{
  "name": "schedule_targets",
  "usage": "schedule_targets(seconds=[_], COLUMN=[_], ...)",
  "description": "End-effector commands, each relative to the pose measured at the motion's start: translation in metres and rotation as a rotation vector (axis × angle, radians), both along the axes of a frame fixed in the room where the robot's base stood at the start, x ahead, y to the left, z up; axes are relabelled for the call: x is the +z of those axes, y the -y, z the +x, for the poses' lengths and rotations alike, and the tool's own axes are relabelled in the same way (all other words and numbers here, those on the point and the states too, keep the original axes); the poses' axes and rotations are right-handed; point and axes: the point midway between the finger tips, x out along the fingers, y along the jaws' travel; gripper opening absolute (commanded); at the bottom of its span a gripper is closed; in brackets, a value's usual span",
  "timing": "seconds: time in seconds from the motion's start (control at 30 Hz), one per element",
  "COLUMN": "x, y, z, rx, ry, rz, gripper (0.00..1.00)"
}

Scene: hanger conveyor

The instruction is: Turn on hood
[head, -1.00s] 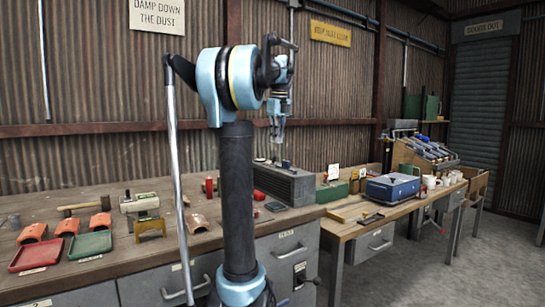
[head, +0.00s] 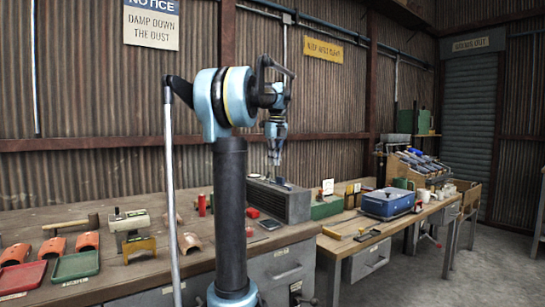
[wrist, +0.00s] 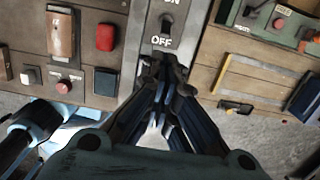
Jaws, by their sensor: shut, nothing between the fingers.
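The hood looks to be the grey box (head: 289,206) with a slatted front, standing on the workbench in the head view. Its top panel (wrist: 152,46) shows in the wrist view, with a small toggle switch (wrist: 167,23) between the labels ON and OFF. I cannot tell which way the lever leans. My gripper (head: 275,161) points down just above the box's top. In the wrist view my gripper (wrist: 163,62) is shut and empty, its tips just below the OFF label, short of the switch. Contact with the panel cannot be told.
Red, black and white pieces (wrist: 105,37) lie on the bench left of the box. A second bench at right holds a green box (head: 325,208) and a blue case (head: 388,203). A gap shows between the benches. The corrugated wall stands behind.

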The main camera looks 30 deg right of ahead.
Motion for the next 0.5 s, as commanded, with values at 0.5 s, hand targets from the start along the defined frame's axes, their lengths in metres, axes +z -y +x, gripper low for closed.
schedule_targets(seconds=[0.5], x=[-0.053], y=[-0.001], z=[0.005], rx=[0.0], ry=[0.0], rz=[0.0], gripper=[0.0])
